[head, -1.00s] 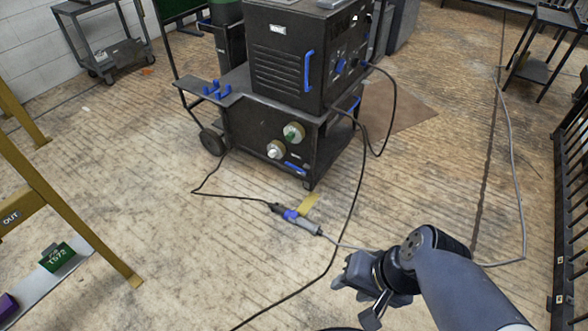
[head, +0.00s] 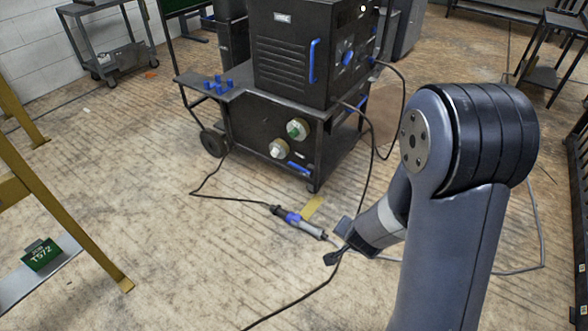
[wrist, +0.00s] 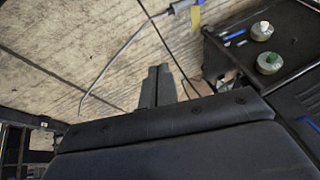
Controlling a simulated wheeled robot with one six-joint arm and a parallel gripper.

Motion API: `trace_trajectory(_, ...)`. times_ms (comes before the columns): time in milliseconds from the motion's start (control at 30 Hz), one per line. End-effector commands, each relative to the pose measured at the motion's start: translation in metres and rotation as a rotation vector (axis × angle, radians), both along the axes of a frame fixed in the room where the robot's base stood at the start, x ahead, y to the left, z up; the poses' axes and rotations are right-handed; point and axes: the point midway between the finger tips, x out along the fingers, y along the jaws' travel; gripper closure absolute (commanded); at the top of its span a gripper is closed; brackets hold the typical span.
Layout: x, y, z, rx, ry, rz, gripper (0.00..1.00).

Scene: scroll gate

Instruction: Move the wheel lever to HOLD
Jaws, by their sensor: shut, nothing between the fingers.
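A black wheeled cart (head: 250,135) stands at the centre back in the head view, with a wheel (head: 212,143) at its left. A small blue handle (head: 299,168) sits low on its front, below two round knobs, one green (head: 297,129) and one pale (head: 279,148). This handle (wrist: 234,35) and the knobs also show in the wrist view. I cannot tell whether it is the wheel lever, and no HOLD marking is readable. My gripper (head: 338,243) is in front of the cart, apart from it. In the wrist view its fingers (wrist: 157,75) are together and empty.
A black box machine (head: 285,60) with a blue handle sits on the cart. A cable with a blue-grey connector (head: 298,221) lies on the floor near my gripper. A yellow frame (head: 65,215) stands at left, and dark railings at right. Floor between frame and cart is mostly clear.

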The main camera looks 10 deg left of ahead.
Motion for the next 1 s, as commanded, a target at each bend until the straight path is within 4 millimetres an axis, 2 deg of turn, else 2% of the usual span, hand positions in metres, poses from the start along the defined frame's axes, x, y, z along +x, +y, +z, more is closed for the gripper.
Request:
trace_trajectory(33,0.007,-0.002,-0.032,-0.033,-0.008,-0.02,1.0)
trace_trajectory(200,0.028,-0.013,-0.1,-0.153,-0.08,-0.09,1.0)
trace_trajectory(300,0.034,-0.021,-0.133,-0.221,-0.119,-0.12,1.0)
trace_trajectory(400,0.036,-0.027,-0.156,-0.278,-0.151,-0.139,1.0)
trace_trajectory(500,0.037,-0.031,-0.17,-0.317,-0.175,-0.151,1.0)
trace_trajectory(600,0.038,-0.033,-0.176,-0.336,-0.19,-0.157,1.0)
trace_trajectory(1000,0.038,-0.034,-0.176,-0.341,-0.194,-0.159,1.0)
